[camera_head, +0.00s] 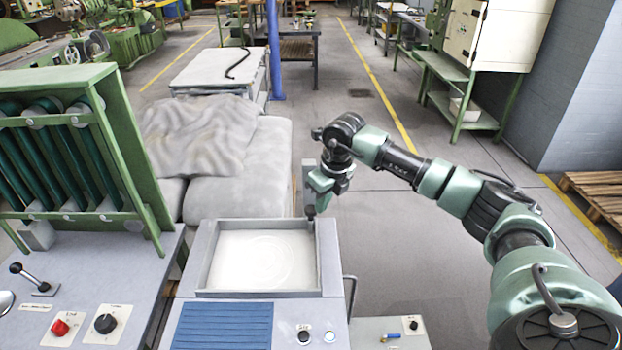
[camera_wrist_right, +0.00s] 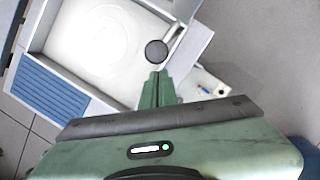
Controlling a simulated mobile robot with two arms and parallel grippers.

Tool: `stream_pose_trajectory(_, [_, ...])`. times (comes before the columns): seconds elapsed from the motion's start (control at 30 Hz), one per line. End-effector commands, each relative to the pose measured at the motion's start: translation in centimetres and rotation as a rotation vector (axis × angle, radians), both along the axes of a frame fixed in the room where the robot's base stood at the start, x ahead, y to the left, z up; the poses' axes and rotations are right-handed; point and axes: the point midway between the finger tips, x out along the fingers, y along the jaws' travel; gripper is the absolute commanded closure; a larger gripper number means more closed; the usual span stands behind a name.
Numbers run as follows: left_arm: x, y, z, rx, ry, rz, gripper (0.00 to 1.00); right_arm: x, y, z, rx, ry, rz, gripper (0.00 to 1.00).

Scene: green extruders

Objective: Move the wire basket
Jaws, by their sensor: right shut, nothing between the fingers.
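I cannot make out a wire basket in either view. My right gripper (camera_head: 313,200) is over the back right corner of a grey machine's square basin (camera_head: 207,257), which has a white floor. In the right wrist view, the green fingers of the right gripper (camera_wrist_right: 155,74) are shut and empty. A round black knob (camera_wrist_right: 156,52) on the basin's rim lies just beyond the fingertips; I cannot tell whether they touch it. My left gripper is not in view.
A blue slatted panel (camera_head: 222,326) and buttons are in front of the basin. A green-framed machine (camera_head: 130,150) stands left. A grey cloth-covered block (camera_head: 240,165) is behind. A low grey box (camera_head: 375,335) with a knob is at front right. Open floor lies right of the basin.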

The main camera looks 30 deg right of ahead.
Motion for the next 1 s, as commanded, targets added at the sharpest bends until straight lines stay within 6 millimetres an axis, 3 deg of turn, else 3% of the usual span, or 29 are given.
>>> stream_pose_trajectory(0.37, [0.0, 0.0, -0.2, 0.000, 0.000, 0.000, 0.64, -0.2, 0.0, 0.4, 0.000, -0.002, 0.000, 1.00])
stream_pose_trajectory(0.8, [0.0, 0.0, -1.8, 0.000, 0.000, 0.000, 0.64, -1.8, -0.3, 6.7, 0.001, -0.004, 0.001, 1.00])
stream_pose_trajectory(1.0, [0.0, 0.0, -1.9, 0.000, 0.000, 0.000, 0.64, -2.1, -0.4, 7.6, 0.001, 0.000, 0.000, 1.00])
